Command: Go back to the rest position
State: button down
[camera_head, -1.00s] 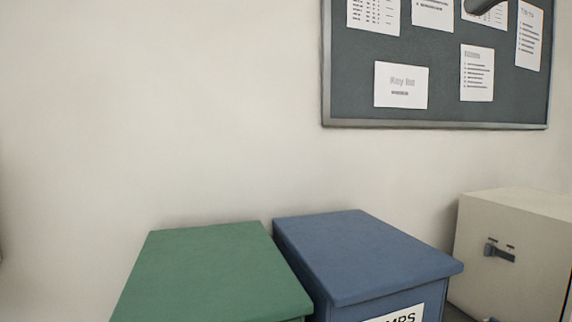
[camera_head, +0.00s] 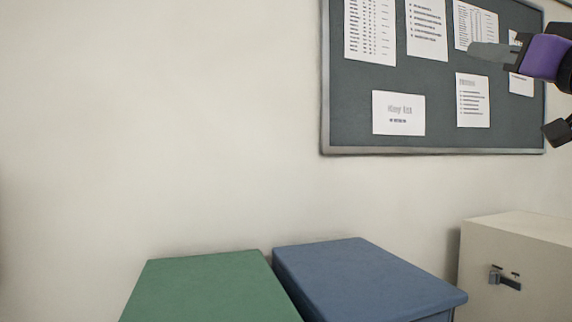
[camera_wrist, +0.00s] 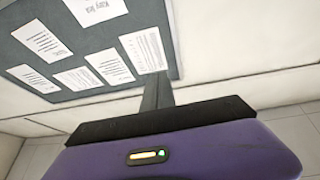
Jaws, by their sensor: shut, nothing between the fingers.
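My gripper (camera_head: 484,52) shows at the upper right of the head view, a purple and black body with grey fingers pointing left. It is in front of the notice board's right part, held in the air and empty. In the wrist view my gripper (camera_wrist: 158,84) has its grey fingers together, pointing at the notice board (camera_wrist: 130,88). The fingers are shut with nothing between them.
The notice board (camera_head: 440,132) with several papers hangs on the pale wall. Below stand a green box (camera_head: 210,288), a blue box (camera_head: 365,280) and a cream cabinet (camera_head: 520,245) with a dark latch. The wall area at left is clear.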

jog(key=w+d+f+m+t+h, duration=0.1)
jog(key=d+f+m+h, duration=0.15)
jog(key=f, duration=0.85)
jog(key=d+f+m+t+h, duration=0.1)
jog(key=f+m+h, duration=0.25)
jog(key=f, duration=0.75)
jog(key=s+a+f+m+g+h, duration=0.15)
jog(key=s+f, duration=0.25)
jog(key=f, duration=0.6)
jog(key=s+a+f+t+h, duration=0.15)
jog(key=s+f, duration=0.25)
jog(key=f, duration=0.6)
jog(key=s+a+f+n+g+y, duration=0.1)
jog(key=s+a+f+g, duration=0.2)
jog(key=s+f, duration=0.6)
jog(key=s+a+f+n+g+y, duration=0.1)
jog(key=s+a+f, duration=0.4)
jog(key=s, duration=1)
jog(key=s+a+f+n+g+y, duration=0.1)
jog(key=s+a+f+n+g, duration=0.2)
jog(key=s+f, duration=0.9)
jog(key=g, duration=0.2)
jog(key=shift+s+a+f+g+y, duration=0.15)
jog(key=shift+a+f+g+y, duration=0.15)
jog(key=shift+a+y, duration=0.1)
